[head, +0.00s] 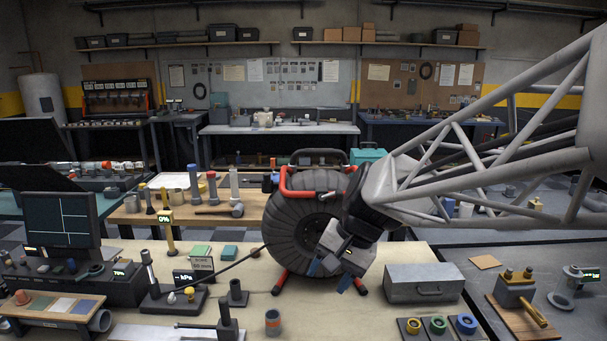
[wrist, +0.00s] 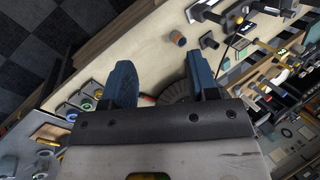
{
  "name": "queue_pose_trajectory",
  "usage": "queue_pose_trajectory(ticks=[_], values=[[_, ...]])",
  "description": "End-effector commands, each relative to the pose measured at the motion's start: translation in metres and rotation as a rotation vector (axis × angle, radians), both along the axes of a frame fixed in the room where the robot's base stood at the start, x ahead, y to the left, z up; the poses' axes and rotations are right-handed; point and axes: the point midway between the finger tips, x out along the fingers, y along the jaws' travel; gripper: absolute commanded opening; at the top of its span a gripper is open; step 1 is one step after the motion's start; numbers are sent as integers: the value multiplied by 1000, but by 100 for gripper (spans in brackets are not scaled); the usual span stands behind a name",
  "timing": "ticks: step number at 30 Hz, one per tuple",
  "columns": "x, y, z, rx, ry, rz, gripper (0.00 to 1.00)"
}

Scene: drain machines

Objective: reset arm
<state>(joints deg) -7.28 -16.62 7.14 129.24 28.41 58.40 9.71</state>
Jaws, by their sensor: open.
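My gripper (head: 329,277) hangs at the end of my lattice arm in the head view, in front of the drain machine. In the wrist view my gripper (wrist: 163,88) shows two blue fingers spread apart with nothing between them. The drain machine has a black ribbed drum (head: 292,235) and a red tubular frame (head: 284,181), and stands on the light workbench. My arm and gripper hide the drum's right side. A dark rod or cable runs from the drum to the lower left. I cannot tell whether the gripper touches the drum.
A grey toolbox (head: 423,283) stands right of the drum. An orange-banded cylinder (head: 273,322) stands near the front. Colored rings (head: 438,324) lie at the front right. A dark monitor (head: 62,222) and small instruments crowd the left. Some bench surface (head: 345,315) at the front is clear.

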Motion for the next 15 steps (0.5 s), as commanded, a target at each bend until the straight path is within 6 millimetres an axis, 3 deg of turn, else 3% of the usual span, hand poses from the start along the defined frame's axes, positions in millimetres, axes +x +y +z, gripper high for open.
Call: queue_pose_trajectory(ticks=[15], values=[[-105,-88,-7,-275,-170,132,54]])
